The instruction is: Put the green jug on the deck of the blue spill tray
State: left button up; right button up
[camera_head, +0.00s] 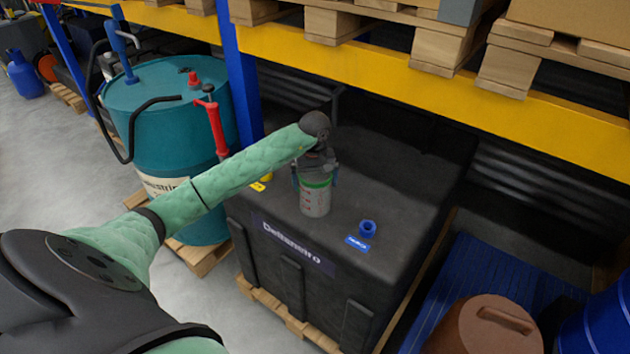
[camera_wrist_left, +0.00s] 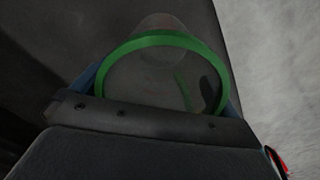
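The green jug (camera_head: 316,196), a clear measuring jug with red marks and a green rim, is upright at the top of the black tank (camera_head: 390,160). My left gripper (camera_head: 315,178) points down at it, with one blue finger on each side of the rim. In the left wrist view the green rim (camera_wrist_left: 165,36) lies between the fingers; whether they press on it I cannot tell. Whether the jug's base touches the tank I cannot tell. The blue spill tray (camera_head: 455,275) with its ribbed deck is at the lower right. My right gripper is not in view.
A brown container (camera_head: 485,328) covers the tray's front, and a blue drum (camera_head: 600,320) is at its right. A blue cap (camera_head: 367,228) rises from the tank right of the jug. A yellow rack beam (camera_head: 430,75) with pallets hangs above. A teal drum (camera_head: 165,110) stands left.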

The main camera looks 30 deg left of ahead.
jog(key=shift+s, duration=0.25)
